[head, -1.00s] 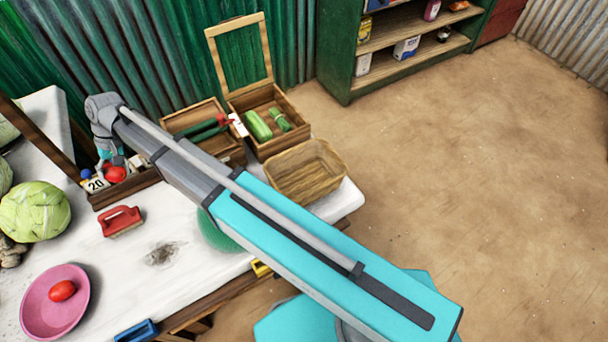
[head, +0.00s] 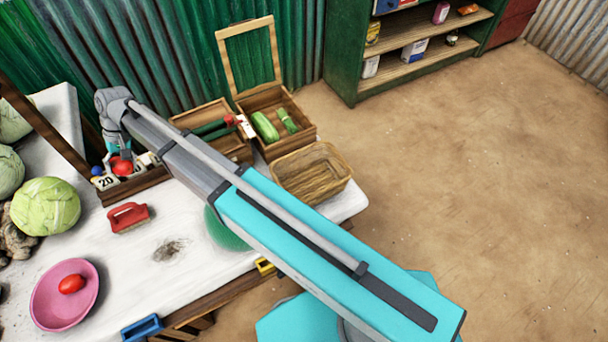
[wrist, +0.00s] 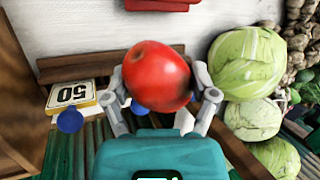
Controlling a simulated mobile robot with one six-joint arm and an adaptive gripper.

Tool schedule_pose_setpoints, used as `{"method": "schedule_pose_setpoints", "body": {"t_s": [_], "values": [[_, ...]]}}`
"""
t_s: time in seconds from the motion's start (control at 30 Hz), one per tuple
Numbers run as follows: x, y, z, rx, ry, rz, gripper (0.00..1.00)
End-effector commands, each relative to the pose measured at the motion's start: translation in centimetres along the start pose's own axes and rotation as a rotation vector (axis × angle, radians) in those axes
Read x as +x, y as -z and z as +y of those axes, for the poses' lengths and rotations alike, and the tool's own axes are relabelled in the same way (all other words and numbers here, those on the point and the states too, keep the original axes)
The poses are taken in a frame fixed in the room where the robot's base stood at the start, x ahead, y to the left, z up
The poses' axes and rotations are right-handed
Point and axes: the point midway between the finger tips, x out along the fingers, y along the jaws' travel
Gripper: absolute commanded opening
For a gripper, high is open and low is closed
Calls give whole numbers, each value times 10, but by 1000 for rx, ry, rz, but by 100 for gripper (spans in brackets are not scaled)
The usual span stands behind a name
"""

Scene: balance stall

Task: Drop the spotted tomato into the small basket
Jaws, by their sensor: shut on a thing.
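My gripper (wrist: 160,95) is shut on a red tomato (wrist: 158,77), with one finger on each side. The tomato has a darker patch on its right side in the wrist view; I cannot make out clear spots. In the head view the tomato (head: 122,167) is at the far left, over a wooden tray with number cards. A small wicker basket (head: 312,188) stands empty at the table's right end, well to the right of my gripper. Another red tomato (head: 72,284) lies in a pink bowl (head: 62,312) at the front left.
Wooden boxes, one with an open lid (head: 250,58) and green vegetables, stand behind the basket. A red brush (head: 128,217) and cabbages (head: 45,206) are on the table. A number card (wrist: 73,95) is near my gripper. My arm crosses above the table.

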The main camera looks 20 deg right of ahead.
Motion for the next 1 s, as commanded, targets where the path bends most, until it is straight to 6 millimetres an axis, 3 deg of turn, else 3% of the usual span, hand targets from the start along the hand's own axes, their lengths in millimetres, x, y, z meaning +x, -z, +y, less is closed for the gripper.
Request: {"method": "schedule_pose_setpoints", "body": {"t_s": [0.1, 0.3, 1.0], "values": [[-17, -2, -8, 0, 0, 0, 18], [-28, -4, -12, 1, 0, 0, 18], [-26, -5, -15, -4, 0, -2, 18]]}}
